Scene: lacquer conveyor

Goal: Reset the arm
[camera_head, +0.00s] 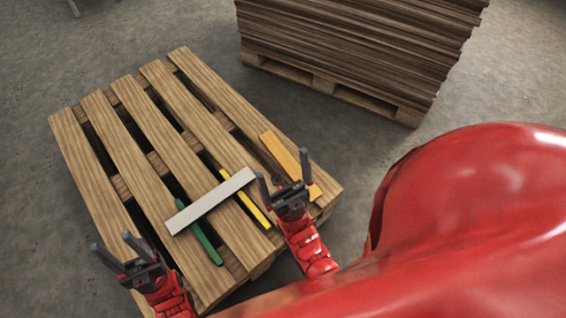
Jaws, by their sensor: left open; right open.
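My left gripper (119,249) is open and empty near the front left edge of the wooden pallet (88,158). Its two dark fingers stand apart. My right gripper (284,178) is open over the front right part of the pallet. Its fingers point away from me, with the tip of a light grey board close to the left finger. I cannot tell whether they touch. My red arms come in from the bottom of the picture.
On the pallet lie a light grey board (208,202), a green strip (206,243), a yellow strip (252,207) and an orange board (280,153). A tall stack of brown sheets (360,40) stands on another pallet behind.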

